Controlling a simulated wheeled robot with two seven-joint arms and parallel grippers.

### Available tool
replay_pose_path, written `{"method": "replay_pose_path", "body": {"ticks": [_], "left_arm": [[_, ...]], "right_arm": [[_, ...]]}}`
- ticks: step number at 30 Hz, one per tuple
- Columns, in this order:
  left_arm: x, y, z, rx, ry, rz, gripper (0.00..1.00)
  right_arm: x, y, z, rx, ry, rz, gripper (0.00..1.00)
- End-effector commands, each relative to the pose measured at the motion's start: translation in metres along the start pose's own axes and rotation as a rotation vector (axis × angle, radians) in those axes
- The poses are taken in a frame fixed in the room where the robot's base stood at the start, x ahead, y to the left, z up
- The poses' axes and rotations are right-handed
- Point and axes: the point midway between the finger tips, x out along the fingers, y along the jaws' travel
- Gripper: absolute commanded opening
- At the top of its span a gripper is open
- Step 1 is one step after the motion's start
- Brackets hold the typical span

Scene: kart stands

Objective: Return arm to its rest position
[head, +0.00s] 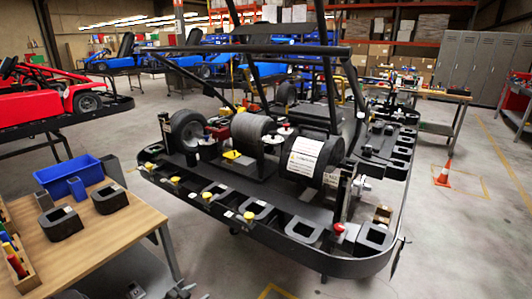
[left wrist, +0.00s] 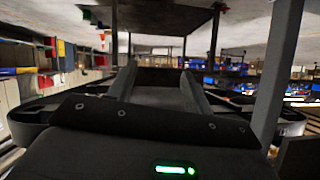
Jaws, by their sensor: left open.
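My left gripper (left wrist: 160,78) shows in the left wrist view, with two dark fingers standing apart and no object visible between them. Its dark body with a small green light fills the bottom of that view. In the head view I cannot clearly make out the left gripper; small dark and metallic parts show at the bottom edge, below the wooden table (head: 100,235). My right gripper is not in view.
A black kart frame on a stand (head: 310,215), with yellow-capped parts along its rim, fills the middle. The table holds a blue bin (head: 68,176) and black blocks (head: 60,223). An orange cone (head: 443,176) stands right, with open floor around it.

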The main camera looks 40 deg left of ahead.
Motion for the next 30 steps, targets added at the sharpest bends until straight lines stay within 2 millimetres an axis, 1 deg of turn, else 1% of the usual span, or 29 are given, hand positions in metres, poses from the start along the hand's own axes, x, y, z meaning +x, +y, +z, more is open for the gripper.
{"method": "replay_pose_path", "body": {"ticks": [5, 8, 10, 11, 12, 14, 15, 17, 18, 20, 21, 23, 24, 25, 26, 27, 29, 30], "left_arm": [[0.0, 0.0, 0.0, 0.002, 0.0, 0.0, 0.5], [0.0, -0.001, 0.003, 0.05, -0.012, -0.006, 0.5], [-0.003, -0.011, 0.024, 0.132, -0.08, -0.029, 0.5], [-0.006, -0.014, 0.039, 0.163, -0.121, -0.039, 0.5], [-0.011, -0.015, 0.064, 0.197, -0.181, -0.05, 0.5], [-0.022, -0.01, 0.106, 0.236, -0.282, -0.059, 0.5], [-0.031, -0.002, 0.136, 0.254, -0.353, -0.058, 0.5], [-0.046, 0.016, 0.18, 0.275, -0.457, -0.048, 0.5], [-0.058, 0.031, 0.207, 0.284, -0.524, -0.034, 0.5], [-0.077, 0.056, 0.245, 0.29, -0.616, -0.008, 0.5], [-0.09, 0.076, 0.269, 0.29, -0.675, 0.014, 0.5], [-0.111, 0.108, 0.3, 0.285, -0.756, 0.053, 0.5], [-0.125, 0.131, 0.318, 0.278, -0.804, 0.08, 0.5], [-0.135, 0.148, 0.329, 0.271, -0.837, 0.1, 0.5], [-0.144, 0.165, 0.34, 0.263, -0.868, 0.12, 0.5], [-0.156, 0.188, 0.351, 0.249, -0.901, 0.145, 0.5], [-0.171, 0.219, 0.364, 0.225, -0.942, 0.179, 0.5], [-0.179, 0.239, 0.369, 0.207, -0.962, 0.197, 0.5]], "right_arm": [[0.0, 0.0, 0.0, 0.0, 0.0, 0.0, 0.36], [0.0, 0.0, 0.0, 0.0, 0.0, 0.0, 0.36], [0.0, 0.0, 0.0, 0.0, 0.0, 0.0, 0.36], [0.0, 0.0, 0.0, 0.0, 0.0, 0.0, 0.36], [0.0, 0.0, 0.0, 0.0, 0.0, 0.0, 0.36], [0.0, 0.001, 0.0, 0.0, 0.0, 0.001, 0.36], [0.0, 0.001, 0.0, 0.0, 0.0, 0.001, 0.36], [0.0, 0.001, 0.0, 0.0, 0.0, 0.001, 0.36], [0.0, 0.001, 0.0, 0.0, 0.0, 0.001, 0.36], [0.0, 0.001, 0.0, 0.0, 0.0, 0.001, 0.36], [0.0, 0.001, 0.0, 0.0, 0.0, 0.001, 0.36], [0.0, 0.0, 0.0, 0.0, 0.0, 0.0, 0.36], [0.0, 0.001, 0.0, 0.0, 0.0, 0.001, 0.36], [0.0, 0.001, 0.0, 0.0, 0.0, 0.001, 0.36], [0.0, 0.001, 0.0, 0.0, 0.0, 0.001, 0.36], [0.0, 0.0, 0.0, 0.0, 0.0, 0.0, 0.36], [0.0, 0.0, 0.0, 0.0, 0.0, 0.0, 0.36], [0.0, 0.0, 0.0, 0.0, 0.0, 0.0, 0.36]]}}
